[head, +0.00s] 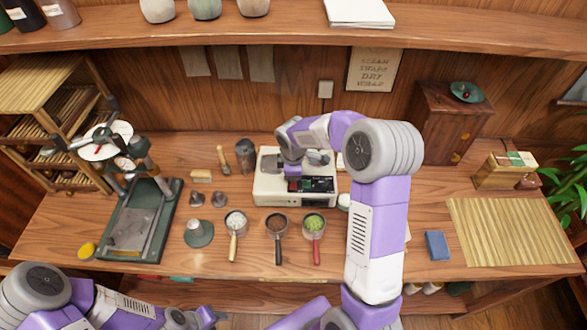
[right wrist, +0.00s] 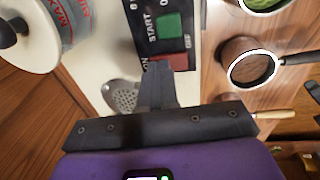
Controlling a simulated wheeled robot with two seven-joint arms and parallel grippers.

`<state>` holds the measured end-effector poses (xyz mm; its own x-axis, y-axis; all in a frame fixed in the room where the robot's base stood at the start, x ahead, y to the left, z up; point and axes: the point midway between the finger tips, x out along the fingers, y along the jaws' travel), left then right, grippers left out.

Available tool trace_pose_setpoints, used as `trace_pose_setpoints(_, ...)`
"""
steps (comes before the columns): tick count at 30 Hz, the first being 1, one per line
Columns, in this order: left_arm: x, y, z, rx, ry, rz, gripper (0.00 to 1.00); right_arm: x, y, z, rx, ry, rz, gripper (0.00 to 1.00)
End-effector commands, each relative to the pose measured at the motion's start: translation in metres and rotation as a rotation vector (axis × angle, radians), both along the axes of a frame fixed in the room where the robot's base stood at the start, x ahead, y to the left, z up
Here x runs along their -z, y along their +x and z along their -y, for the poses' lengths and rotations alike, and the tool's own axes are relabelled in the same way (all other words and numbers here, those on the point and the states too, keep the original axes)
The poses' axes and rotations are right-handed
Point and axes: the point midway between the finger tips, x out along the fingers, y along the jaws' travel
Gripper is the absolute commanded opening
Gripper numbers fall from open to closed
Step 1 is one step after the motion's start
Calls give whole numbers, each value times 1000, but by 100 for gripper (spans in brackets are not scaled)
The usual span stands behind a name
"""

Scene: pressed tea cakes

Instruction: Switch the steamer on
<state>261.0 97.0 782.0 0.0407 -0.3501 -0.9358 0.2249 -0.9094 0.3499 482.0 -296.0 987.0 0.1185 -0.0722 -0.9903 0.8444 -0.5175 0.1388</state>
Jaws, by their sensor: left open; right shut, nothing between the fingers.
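The steamer is a white box (head: 265,190) on the table, with a dark control panel (head: 318,185) at its front right. In the right wrist view the panel shows a green START button (right wrist: 167,27) and a red switch (right wrist: 179,62) with ON and OFF lettering. My right gripper (right wrist: 157,70) is shut and empty, its tips at the panel's edge close beside the red switch. I cannot tell whether they touch it. In the head view my right gripper (head: 291,171) is over the steamer. My left gripper (head: 203,317) is open at the bottom edge, partly cut off.
Three handled cups with white (head: 235,221), brown (head: 276,224) and green (head: 314,224) contents stand in front of the steamer. A press (head: 130,225) stands left. A blue block (head: 437,246) and bamboo mat (head: 512,232) lie right. A perforated metal plate (right wrist: 122,97) is beside my right fingers.

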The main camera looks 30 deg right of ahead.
Motion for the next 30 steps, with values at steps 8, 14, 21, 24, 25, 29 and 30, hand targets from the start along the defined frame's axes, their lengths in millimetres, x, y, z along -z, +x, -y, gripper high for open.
trace_pose_setpoints(8, 0, 0, 0, 0, 0, 0, 43, 4, 0, 1, 0, -1, -1, 0)
trace_pose_setpoints(14, -2, 0, 0, 0, 0, 0, 43, 4, 1, 1, 1, 3, -6, 0)
trace_pose_setpoints(21, -30, 0, 0, 0, 0, 0, 43, 9, 3, 4, 4, 52, -94, 0)
trace_pose_setpoints(24, -40, 0, 0, 0, 0, 0, 43, 11, 3, 4, 3, 79, -136, 0)
trace_pose_setpoints(25, -42, 0, 0, 0, 0, 0, 43, 12, 2, 4, 3, 86, -147, 0)
trace_pose_setpoints(29, -47, 0, 0, 0, 0, 0, 43, 16, 1, 5, 2, 108, -182, 0)
trace_pose_setpoints(30, -46, 0, 0, 0, 0, 0, 43, 18, 1, 5, 1, 111, -187, 0)
